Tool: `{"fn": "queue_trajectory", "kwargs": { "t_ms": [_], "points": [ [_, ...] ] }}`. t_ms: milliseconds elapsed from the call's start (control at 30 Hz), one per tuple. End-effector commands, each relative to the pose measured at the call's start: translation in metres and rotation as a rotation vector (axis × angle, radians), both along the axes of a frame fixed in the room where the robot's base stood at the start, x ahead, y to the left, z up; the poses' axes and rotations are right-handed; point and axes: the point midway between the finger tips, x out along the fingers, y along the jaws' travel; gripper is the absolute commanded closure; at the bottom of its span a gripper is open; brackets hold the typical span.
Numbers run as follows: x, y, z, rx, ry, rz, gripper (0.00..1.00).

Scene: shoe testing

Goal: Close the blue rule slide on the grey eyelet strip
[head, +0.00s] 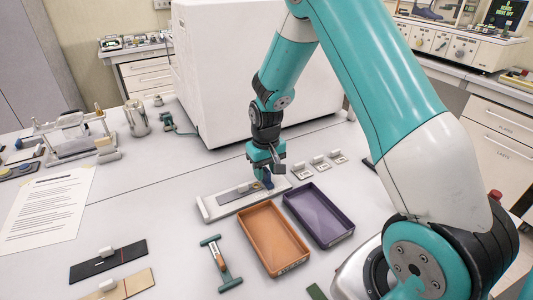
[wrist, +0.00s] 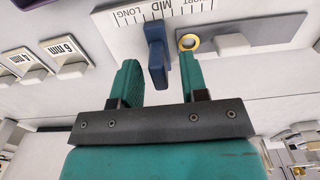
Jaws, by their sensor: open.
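The blue rule slide (wrist: 157,55) stands on a white scale marked SHORT, MID and LONG (wrist: 120,17), near the MID mark. The grey eyelet strip (wrist: 262,38) lies to its right in the wrist view, with a brass eyelet (wrist: 189,43) at its near end and a pale block on it. A small gap shows between slide and eyelet. My gripper (wrist: 160,72) is open, one finger on each side of the slide; I cannot tell if either touches it. In the head view my gripper (head: 265,168) is over the right end of the grey strip (head: 236,193).
An orange tray (head: 271,264) and a purple tray (head: 345,232) stand just in front of the rule. Small marked blocks (head: 319,162) lie to its right. A white box (head: 225,75) stands behind. A teal-ended tool (head: 218,262) lies in front.

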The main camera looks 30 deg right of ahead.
Motion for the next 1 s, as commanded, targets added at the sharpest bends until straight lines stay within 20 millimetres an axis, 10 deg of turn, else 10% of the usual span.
{"fn": "queue_trajectory", "kwargs": {
  "t_ms": [600, 1000],
  "points": [
    [0.001, 0.000, 0.136, -0.001, -0.007, 0.000, 0.60],
    [0.000, 0.000, 0.170, 0.000, 0.000, 0.000, 0.60]
  ]
}}
